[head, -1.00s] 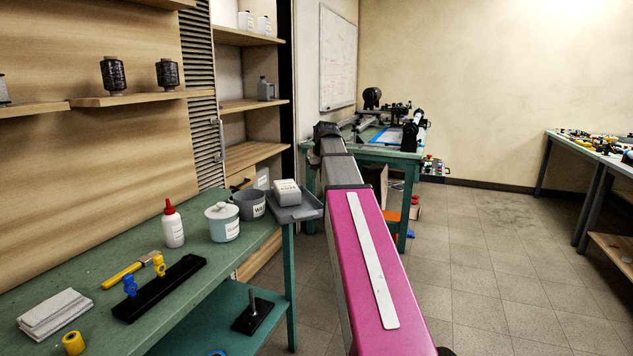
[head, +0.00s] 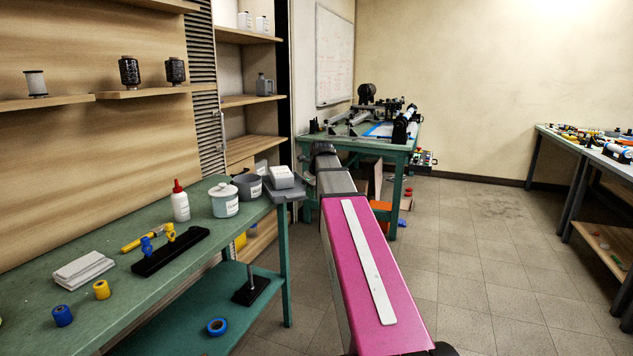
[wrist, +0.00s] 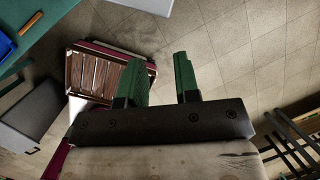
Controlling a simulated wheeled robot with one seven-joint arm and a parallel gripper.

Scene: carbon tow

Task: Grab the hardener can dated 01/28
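Two white cans stand on the top shelf of the open cabinet, a left can (head: 245,20) and a right can (head: 262,24). Their labels are too small to read, so I cannot tell which, if either, is dated 01/28. A grey jug (head: 264,86) stands on the shelf below. In the wrist view my gripper (wrist: 160,62) is open, its two green fingers apart with only floor between them. It touches nothing. In the head view my arm stretches forward and the fingers cannot be made out.
A green bench (head: 95,256) on the left holds a red-capped bottle (head: 180,203), a lidded pot (head: 224,202), a grey pot (head: 247,187) and tape rolls. A green table (head: 390,150) with equipment stands ahead. The tiled floor right of my arm is clear; another table is at right.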

